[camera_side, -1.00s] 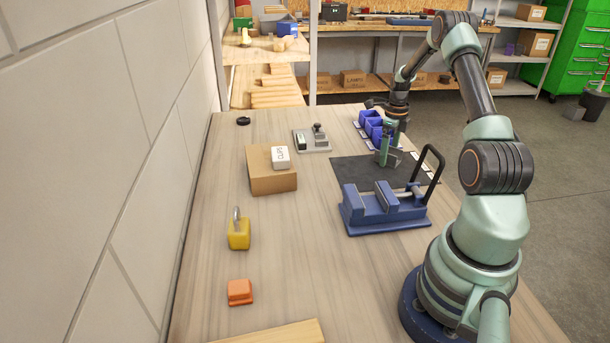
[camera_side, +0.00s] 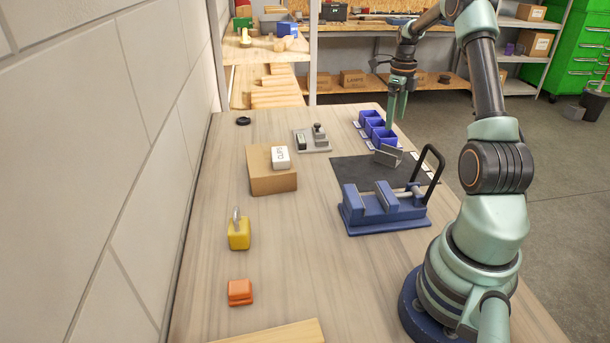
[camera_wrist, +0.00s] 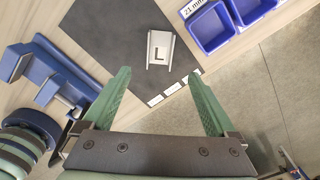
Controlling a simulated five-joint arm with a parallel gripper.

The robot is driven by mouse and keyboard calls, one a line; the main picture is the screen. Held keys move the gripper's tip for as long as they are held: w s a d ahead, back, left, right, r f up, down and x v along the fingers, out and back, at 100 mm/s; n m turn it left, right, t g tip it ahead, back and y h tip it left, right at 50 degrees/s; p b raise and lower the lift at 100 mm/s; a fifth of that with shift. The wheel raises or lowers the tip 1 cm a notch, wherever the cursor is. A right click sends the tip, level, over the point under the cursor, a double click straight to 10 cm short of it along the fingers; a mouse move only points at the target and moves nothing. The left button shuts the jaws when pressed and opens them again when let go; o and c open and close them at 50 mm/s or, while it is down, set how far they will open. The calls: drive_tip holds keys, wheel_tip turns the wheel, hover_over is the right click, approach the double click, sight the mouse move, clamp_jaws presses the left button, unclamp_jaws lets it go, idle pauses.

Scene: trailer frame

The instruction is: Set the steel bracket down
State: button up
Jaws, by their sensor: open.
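The steel bracket (camera_side: 388,154) is a grey angled piece resting on the black mat (camera_side: 349,172), in front of the blue bins. In the wrist view the bracket (camera_wrist: 160,48) shows a dark L on its face and lies on the mat (camera_wrist: 105,32), apart from the fingers. My gripper (camera_side: 390,122) is above and behind the bracket in the side view, with its green fingers pointing down. In the wrist view my gripper (camera_wrist: 160,78) is open, with nothing between its fingers.
Blue bins (camera_side: 385,138) stand behind the mat. A blue vise (camera_side: 385,209) with a black handle stands at the mat's front. A cardboard box (camera_side: 272,182), a yellow padlock (camera_side: 238,234) and an orange block (camera_side: 240,292) stand to the left. The wood between is clear.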

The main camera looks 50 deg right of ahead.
drive_tip(key=w+a+r+n+t, duration=0.1)
drive_tip(key=w+a+r+n, duration=0.1)
drive_tip(key=a+r+n, duration=0.35)
drive_tip(key=w+a+r+n+h, duration=0.1)
drive_tip(key=w+a+r+n, duration=0.1)
drive_tip(key=a+n, duration=0.55)
drive_tip(key=w+a+r+n+t, duration=0.15)
drive_tip(key=a+r+n, duration=0.25)
drive_tip(key=a, duration=0.4)
drive_tip(key=s+a+n+t, duration=0.1)
drive_tip(key=s+a+n, duration=0.2)
drive_tip(key=a+n, duration=0.6)
drive_tip(key=s+a+n+t+y, duration=0.1)
drive_tip(key=s+a+n, duration=0.3)
drive_tip(key=a+n, duration=0.6)
drive_tip(key=shift+a+r+t, duration=0.2)
drive_tip(key=shift+r+t, duration=0.1)
drive_tip(key=shift+t, duration=0.25)
